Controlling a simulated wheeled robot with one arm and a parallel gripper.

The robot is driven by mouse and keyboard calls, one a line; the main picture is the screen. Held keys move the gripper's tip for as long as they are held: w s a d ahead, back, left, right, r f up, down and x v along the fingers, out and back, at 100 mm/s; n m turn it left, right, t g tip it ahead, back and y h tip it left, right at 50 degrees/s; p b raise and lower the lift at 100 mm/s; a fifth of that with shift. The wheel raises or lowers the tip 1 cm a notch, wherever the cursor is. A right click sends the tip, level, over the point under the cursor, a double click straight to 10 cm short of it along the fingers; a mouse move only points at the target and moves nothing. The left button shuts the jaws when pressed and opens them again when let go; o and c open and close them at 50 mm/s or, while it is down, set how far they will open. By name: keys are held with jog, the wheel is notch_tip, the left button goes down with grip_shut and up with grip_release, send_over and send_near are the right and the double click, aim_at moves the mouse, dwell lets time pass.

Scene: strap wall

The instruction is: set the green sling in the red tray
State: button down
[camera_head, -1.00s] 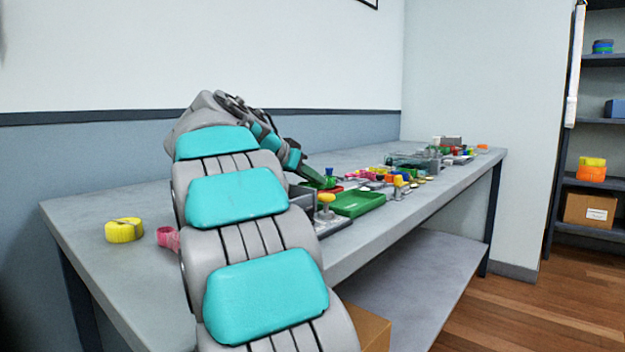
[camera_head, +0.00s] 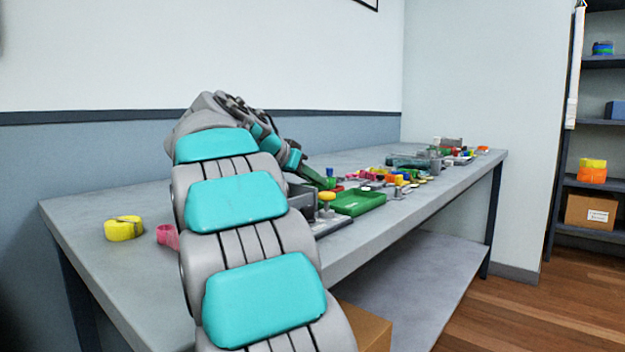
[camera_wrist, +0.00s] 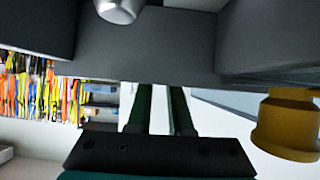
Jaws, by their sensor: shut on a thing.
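My gripper (camera_head: 322,182) is at the end of my arm, low over the bench and behind a grey block. Its two dark green fingers also show in the wrist view (camera_wrist: 162,108), with a narrow gap between them. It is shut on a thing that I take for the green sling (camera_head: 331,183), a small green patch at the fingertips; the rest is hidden. The fingertips are hidden in the wrist view behind a dark grey body. A small red edge, seemingly the red tray (camera_head: 338,189), shows just right of the fingertips. I cannot tell if the sling touches it.
A grey fixture with a yellow knob (camera_head: 327,197) stands close by; the knob looms in the wrist view (camera_wrist: 288,125). A green tray (camera_head: 358,202) lies to the right. Small coloured parts crowd the bench beyond. A yellow strap roll (camera_head: 124,228) and pink roll (camera_head: 168,236) lie left.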

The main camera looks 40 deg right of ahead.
jog(key=shift+c, duration=1.8)
grip_release()
jog(key=shift+r+p, duration=1.55)
jog(key=shift+r, duration=1.45)
jog(key=shift+r, duration=0.3)
jog(key=c, duration=0.3)
notch_tip(320, 180, up, 6)
jog(key=p, duration=0.4)
jog(key=shift+f, duration=0.2)
jog(key=c, duration=0.8)
